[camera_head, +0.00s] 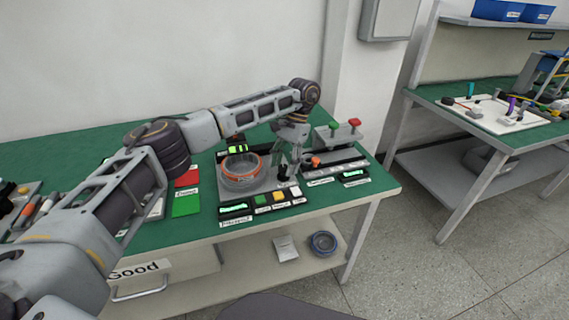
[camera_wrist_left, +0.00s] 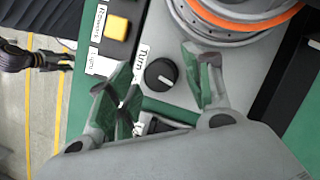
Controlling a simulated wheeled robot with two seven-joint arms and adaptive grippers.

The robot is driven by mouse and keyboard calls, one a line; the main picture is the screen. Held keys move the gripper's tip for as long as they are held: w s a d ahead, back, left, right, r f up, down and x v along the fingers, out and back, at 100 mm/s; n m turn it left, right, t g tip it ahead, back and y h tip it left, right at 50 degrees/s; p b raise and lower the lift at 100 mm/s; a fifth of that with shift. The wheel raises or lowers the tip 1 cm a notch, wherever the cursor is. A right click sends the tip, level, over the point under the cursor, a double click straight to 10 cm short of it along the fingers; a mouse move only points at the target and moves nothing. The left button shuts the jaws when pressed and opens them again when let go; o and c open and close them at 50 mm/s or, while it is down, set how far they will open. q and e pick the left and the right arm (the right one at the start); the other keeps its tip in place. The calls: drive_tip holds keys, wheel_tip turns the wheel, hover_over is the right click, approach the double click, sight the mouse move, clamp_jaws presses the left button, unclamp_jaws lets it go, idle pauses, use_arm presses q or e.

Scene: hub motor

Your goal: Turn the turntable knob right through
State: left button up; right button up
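The turntable knob (camera_wrist_left: 159,72) is black and round with a white pointer mark, beside a label reading "Turn". In the left wrist view its mark points to the lower right. My left gripper (camera_wrist_left: 163,88) is open, with one finger on each side of the knob; a gap shows on both sides. In the head view my left gripper (camera_head: 284,162) points down over the panel just right of the turntable (camera_head: 240,184), a grey round stand with an orange ring on it. The turntable also shows at the top of the left wrist view (camera_wrist_left: 228,22).
A row of coloured buttons (camera_head: 279,197) lies in front of the turntable, with lit displays (camera_head: 235,208) beside it. Posts with red and green tops (camera_head: 354,123) stand behind right. A green card (camera_head: 186,203) and a red card (camera_head: 187,178) lie left.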

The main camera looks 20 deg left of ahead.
use_arm(q)
drive_tip(key=v, duration=0.7)
drive_tip(key=shift+r, duration=0.2)
idle(0.7)
drive_tip(key=shift+w, duration=0.1)
